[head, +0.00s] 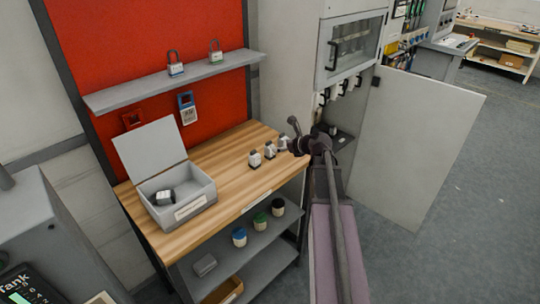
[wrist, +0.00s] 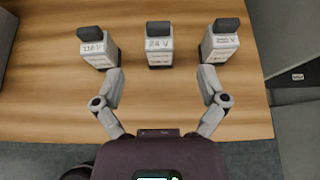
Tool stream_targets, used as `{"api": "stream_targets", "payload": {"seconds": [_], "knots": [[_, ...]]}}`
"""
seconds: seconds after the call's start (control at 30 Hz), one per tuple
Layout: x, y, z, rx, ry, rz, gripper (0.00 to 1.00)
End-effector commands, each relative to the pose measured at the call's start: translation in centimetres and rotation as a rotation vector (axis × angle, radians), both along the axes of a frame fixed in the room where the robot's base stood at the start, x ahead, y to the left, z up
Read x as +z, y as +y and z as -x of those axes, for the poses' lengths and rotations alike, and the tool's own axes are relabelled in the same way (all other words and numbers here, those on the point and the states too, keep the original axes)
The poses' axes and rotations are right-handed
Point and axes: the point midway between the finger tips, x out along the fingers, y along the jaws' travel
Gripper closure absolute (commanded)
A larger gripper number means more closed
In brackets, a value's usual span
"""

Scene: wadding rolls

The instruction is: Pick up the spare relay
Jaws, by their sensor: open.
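Three small relay blocks with light bodies and dark tops stand in a row on the wooden bench top. In the wrist view they are the left one marked 110 V (wrist: 97,48), the middle one marked 24 V (wrist: 159,45) and the right one (wrist: 220,43), whose label I cannot read. They also show in the head view, the nearest at the left (head: 254,159). My gripper (wrist: 161,76) is open and empty. Its fingers are spread either side of the middle relay's line, with the tips near the outer relays. No label reading "spare" is legible.
An open grey box (head: 184,204) with a dark-and-light item inside stands on the bench (head: 225,162). Colored-lidded jars stand on the shelf below. A grey cabinet with an open door (head: 415,140) stands right of the bench. Padlocks sit on the shelf (head: 170,83) above.

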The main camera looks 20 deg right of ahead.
Motion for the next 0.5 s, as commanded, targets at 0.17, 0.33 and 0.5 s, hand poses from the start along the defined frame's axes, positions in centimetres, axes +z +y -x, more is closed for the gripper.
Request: {"api": "stream_targets", "payload": {"seconds": [0.17,0.33,0.5], "knots": [[-1.0,0.5,-1.5,0.001,0.001,0.001,0.08],[-1.0,0.7,-1.8,0.001,0.0,0.0,0.08],[-1.0,0.7,-1.8,0.001,0.0,0.0,0.08]]}}
